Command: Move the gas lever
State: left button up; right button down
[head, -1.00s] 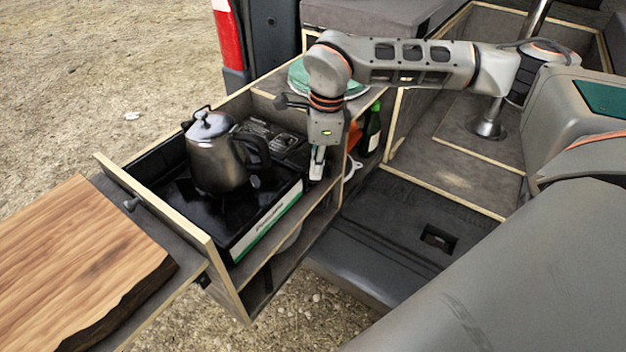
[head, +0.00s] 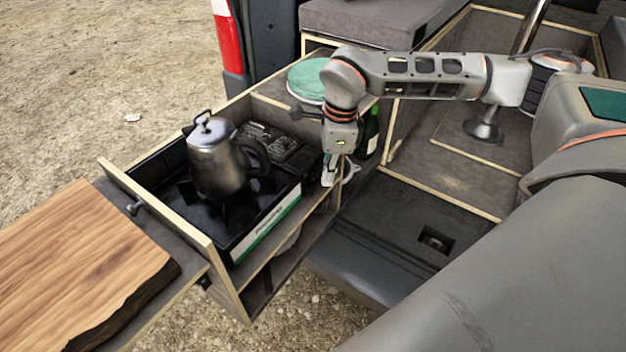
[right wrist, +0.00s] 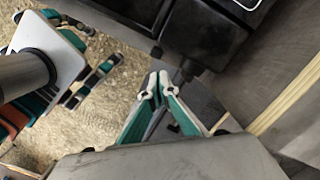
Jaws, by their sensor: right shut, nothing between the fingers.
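The camping stove (head: 262,232) sits in the pulled-out drawer, with a grey metal kettle (head: 215,160) on it. My right gripper (head: 327,182) points down at the stove's right end, by the drawer's edge. In the right wrist view its two fingertips (right wrist: 156,86) are together with nothing between them. Just beyond them is a dark block of the stove (right wrist: 203,40) with a small dark stub (right wrist: 186,71), which may be the gas lever. The fingertips appear apart from this stub. In the head view I cannot make out the lever. My left gripper does not show.
A wooden board (head: 80,265) lies at the left of the drawer. A round green-topped item (head: 305,80) and a green bottle (head: 369,135) stand behind my right gripper. The drawer's wooden front (head: 170,220) rises beside the stove. Gravel ground is open below.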

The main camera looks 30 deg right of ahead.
notch_tip(320, 180, up, 12)
jog(key=shift+s+d, duration=0.2)
jog(key=shift+d, duration=0.25)
jog(key=shift+f, duration=0.15)
dwell(0.5)
